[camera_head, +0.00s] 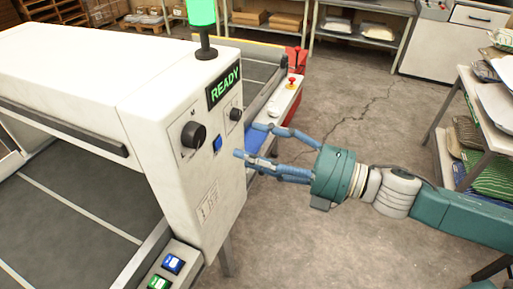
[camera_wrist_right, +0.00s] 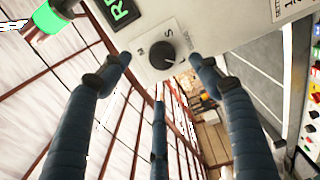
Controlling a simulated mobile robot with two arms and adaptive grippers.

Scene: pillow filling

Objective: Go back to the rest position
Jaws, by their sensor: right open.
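My right gripper (camera_head: 250,142) reaches in from the right with its blue fingers spread. It is open and empty, with the fingertips beside the control panel of the white machine (camera_head: 75,65). I cannot tell whether they touch it. The panel has a lit READY display (camera_head: 224,87), a large black knob (camera_head: 193,135), a smaller knob (camera_head: 235,114) and a blue button (camera_head: 217,144). In the right wrist view the open fingers (camera_wrist_right: 160,70) frame a black knob (camera_wrist_right: 162,55) marked M, S, L. My left gripper is not in view.
A green lamp (camera_head: 202,14) is lit on the machine. Blue and green buttons (camera_head: 172,264) sit at its front. A shelf table (camera_head: 487,130) with folded cloth stands right. The concrete floor (camera_head: 345,110) between is clear.

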